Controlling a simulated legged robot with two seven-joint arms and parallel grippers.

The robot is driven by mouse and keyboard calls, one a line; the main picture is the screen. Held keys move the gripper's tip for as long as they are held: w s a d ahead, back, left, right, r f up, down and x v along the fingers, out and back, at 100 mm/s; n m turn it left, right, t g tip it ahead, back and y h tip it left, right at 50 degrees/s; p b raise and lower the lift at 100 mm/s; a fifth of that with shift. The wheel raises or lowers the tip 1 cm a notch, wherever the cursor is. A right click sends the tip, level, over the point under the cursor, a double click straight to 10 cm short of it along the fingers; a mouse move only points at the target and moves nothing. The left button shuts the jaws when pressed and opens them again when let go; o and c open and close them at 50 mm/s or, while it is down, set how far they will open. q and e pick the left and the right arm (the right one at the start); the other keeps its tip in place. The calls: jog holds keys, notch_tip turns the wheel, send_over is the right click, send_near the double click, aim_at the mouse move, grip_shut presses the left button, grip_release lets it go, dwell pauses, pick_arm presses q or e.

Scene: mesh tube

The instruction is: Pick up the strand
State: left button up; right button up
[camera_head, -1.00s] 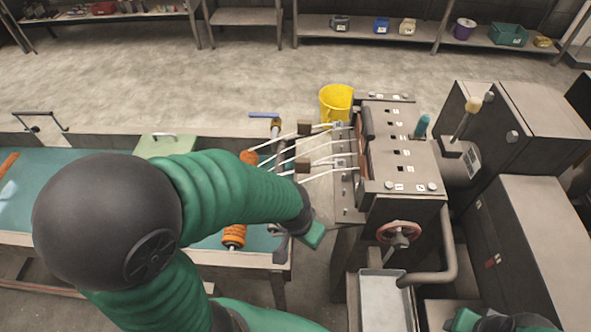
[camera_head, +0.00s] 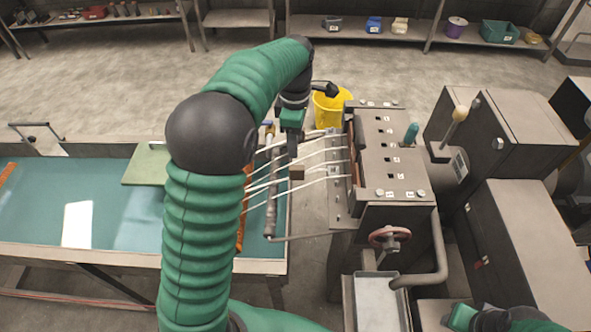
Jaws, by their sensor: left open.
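Several white strands (camera_head: 318,163) stretch from the grey machine's front face leftward, over the gap, to the teal table. A brown block (camera_head: 297,173) sits on the lower strands. My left gripper (camera_head: 305,108) is open, above the far end of the strands, in front of the yellow bucket. It appears apart from the strands, with nothing seen in its jaws. My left arm hides part of the orange roller (camera_head: 240,235) and some strand ends. My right gripper (camera_head: 461,316) shows only partly at the bottom right, and its jaw state is unclear.
The grey machine (camera_head: 395,165) with a red handwheel (camera_head: 390,238) stands to the right of the strands. A yellow bucket (camera_head: 330,110) stands behind. A metal bar (camera_head: 271,200) runs along the right edge of the teal table (camera_head: 120,215). Grey cabinets (camera_head: 530,225) stand at far right.

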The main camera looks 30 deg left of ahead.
pick_arm(q)
jog(key=a+r+n, duration=0.1)
jog(key=n, duration=0.1)
jog(key=p, duration=0.1)
send_near(295, 175)
jog(key=f, duration=0.4)
jog(key=w+a+f, duration=0.1)
jog(key=f, duration=0.1)
jog(key=shift+w, duration=0.1)
notch_tip(295, 175, down, 5)
jog(key=shift+d+r+p, duration=0.15)
jog(key=shift+p, duration=1.05)
jog(key=shift+f, duration=0.4)
grip_shut()
